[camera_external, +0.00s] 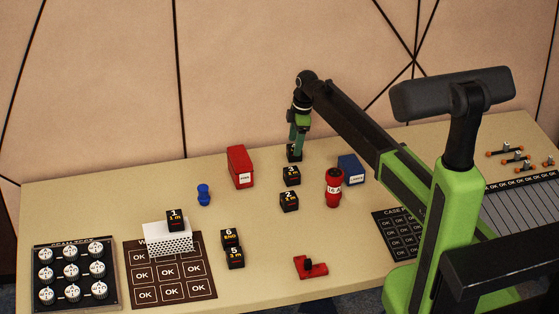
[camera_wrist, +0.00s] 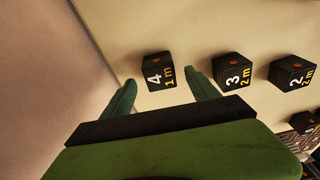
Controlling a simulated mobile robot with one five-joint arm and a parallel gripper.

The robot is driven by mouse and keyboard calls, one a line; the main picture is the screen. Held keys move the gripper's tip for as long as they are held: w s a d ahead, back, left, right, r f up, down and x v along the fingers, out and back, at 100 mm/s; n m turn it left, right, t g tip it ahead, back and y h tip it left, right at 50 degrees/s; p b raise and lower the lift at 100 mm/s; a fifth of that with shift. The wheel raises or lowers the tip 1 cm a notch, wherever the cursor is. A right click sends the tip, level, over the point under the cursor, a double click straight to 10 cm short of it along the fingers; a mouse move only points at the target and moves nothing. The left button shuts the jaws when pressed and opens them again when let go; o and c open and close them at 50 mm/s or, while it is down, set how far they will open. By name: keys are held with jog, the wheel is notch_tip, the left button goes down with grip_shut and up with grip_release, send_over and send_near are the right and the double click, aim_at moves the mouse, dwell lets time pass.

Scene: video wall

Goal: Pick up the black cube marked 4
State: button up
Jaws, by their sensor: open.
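The black cube marked 4 (camera_wrist: 155,76) sits on the table, with a white 4 and yellow "1 m" facing the wrist camera. In the external view, the cube (camera_external: 294,154) is partly hidden at the foot of my arm. My gripper (camera_wrist: 160,88) is open and empty. Its green fingers point down, one on each side of the cube in the wrist view, with the cube mostly just beyond the tips. In the external view, my gripper (camera_external: 297,143) is right above the cube; I cannot tell if it touches.
Black cubes marked 3 (camera_external: 291,175) and 2 (camera_external: 289,202) stand in a line in front. A red box (camera_external: 240,167) stands left; a red cylinder (camera_external: 333,188) and blue box (camera_external: 350,169) stand right.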

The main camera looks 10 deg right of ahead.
jog(key=f+b, duration=0.2)
jog(key=f, duration=0.1)
jog(key=shift+a+f, duration=0.2)
jog(key=shift+f, duration=0.05)
jog(key=shift+r, duration=0.15)
jog(key=c, duration=1.5)
